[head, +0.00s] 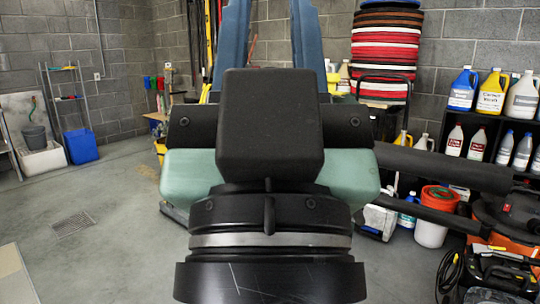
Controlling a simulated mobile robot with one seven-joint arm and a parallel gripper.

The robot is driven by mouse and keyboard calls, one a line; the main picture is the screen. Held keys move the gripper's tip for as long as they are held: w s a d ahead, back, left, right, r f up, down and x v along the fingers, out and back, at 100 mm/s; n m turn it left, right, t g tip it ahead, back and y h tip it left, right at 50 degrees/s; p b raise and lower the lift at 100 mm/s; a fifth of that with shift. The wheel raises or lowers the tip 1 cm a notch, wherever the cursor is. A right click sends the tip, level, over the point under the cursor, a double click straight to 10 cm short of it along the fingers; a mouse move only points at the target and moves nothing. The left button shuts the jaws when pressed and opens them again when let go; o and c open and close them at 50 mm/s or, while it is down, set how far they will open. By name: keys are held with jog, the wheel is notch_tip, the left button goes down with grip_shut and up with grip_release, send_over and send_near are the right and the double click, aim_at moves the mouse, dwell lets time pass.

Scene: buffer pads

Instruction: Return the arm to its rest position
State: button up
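The task's only object is my own arm. Parts that appear to be my arm's fill the middle of the head view: a black block, a green housing, a black round base with a silver band, and two blue bars that run up past the top edge. I cannot make out my gripper's fingertips in this view. Nothing held can be seen.
A stack of coloured buffer pads (385,50) stands behind. At right are a shelf (460,125) with several bottles, and a white bucket (432,232) with an orange item. A blue bin (80,146) stands at left. The left floor (110,225) is mostly clear.

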notch_tip(320, 180, up, 23)
jog(key=p, duration=2.1)
jog(key=shift+s+a, duration=0.1)
jog(key=shift+a, duration=0.05)
